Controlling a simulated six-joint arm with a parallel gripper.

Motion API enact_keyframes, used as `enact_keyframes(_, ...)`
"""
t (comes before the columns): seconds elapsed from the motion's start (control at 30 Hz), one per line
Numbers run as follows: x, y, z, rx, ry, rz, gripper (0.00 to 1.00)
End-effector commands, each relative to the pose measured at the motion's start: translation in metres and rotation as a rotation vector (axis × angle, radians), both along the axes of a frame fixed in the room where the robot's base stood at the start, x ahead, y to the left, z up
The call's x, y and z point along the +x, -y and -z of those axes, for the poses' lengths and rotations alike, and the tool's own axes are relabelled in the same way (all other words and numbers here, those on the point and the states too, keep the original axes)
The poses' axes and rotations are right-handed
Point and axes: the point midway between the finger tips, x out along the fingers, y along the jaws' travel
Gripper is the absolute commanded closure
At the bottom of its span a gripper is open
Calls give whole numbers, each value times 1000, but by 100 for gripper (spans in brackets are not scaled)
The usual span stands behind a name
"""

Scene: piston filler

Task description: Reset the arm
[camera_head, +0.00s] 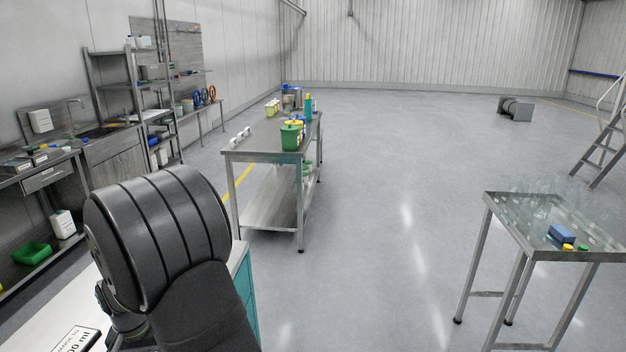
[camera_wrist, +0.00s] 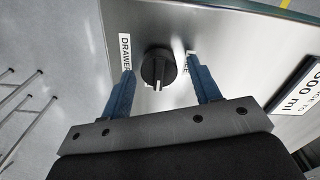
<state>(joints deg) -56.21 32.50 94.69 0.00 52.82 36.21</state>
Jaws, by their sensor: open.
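My gripper (camera_wrist: 163,92) is open in the wrist view, its two blue fingers spread apart. A black round knob (camera_wrist: 158,67) on a metal panel shows between and beyond the fingers. I cannot tell whether the fingers touch it. A label reading "DRAWE…" (camera_wrist: 125,52) is left of the knob, and another label, partly hidden by the right finger, is to its right. In the head view my dark arm fills the lower left and hides the gripper.
A sign with "00 ml" (camera_head: 76,340) lies at the lower left; it also shows in the wrist view (camera_wrist: 297,88). A steel table (camera_head: 262,140) with containers stands mid-room. A glass-laden table (camera_head: 515,228) is at right. The floor between them is clear.

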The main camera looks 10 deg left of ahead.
Motion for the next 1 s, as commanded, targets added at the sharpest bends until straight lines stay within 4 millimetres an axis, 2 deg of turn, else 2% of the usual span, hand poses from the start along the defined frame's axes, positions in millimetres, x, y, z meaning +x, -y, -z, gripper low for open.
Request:
enact_keyframes(0.57, 0, 0, 0, 0, 0, 9, 43)
enact_keyframes(1.0, -1, -1, 0, 0, 0, -293, 43)
